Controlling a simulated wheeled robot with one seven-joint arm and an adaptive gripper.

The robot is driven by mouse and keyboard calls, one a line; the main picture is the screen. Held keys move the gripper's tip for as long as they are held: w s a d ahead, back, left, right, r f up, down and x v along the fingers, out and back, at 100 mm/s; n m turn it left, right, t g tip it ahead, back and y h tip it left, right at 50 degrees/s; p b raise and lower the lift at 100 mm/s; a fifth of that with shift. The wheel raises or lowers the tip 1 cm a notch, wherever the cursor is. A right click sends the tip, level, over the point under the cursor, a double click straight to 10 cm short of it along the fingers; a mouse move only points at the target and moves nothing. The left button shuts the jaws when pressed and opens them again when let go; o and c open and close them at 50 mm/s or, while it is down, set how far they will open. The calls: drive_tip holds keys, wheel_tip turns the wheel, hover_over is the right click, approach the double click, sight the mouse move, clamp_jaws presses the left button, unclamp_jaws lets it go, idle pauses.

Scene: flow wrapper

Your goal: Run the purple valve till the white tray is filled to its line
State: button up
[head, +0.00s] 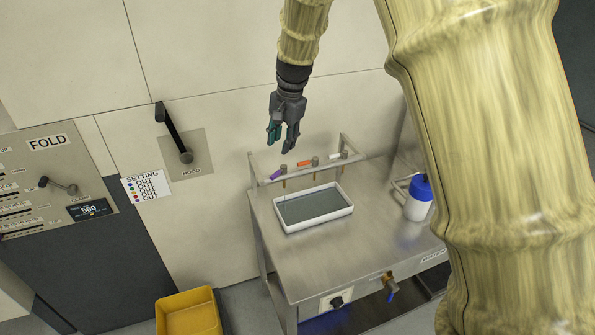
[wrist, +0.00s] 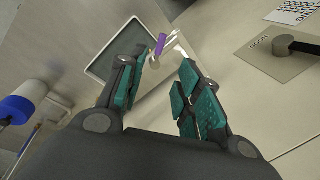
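The purple valve (head: 275,175) is the leftmost of three coloured handles on the rail at the back of the steel bench. It shows as a purple bar (wrist: 160,44) just beyond my fingertips in the wrist view. The white tray (head: 335,211) stands on the bench in front of the taps, with a grey surface inside that looks like liquid. Its fill line cannot be made out. In the wrist view the tray (wrist: 91,70) is partly hidden by a finger. My gripper (head: 281,146) is above the purple valve, not touching it. Its teal-padded fingers (wrist: 163,64) are apart and empty.
Orange (head: 305,163) and white (head: 335,155) handles sit right of the purple one. A blue-capped white bottle (head: 418,198) stands at the bench's right. A hood lever (head: 174,132) projects from the wall on the left. A yellow bin (head: 189,313) is on the floor.

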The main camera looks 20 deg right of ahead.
sight(278, 171)
drive_tip(key=shift+w+a+f+p, duration=0.1)
drive_tip(key=shift+w+f+p, duration=0.3)
drive_tip(key=shift+f, duration=1.55)
drive_tip(key=shift+w+a+f+p, duration=0.15)
drive_tip(key=shift+w+f+p, duration=0.3)
drive_tip(key=shift+f, duration=1.55)
drive_tip(key=shift+w+a+f+p, duration=0.1)
drive_tip(key=shift+w+f+p, duration=0.3)
drive_tip(key=shift+f, duration=1.55)
clamp_jaws()
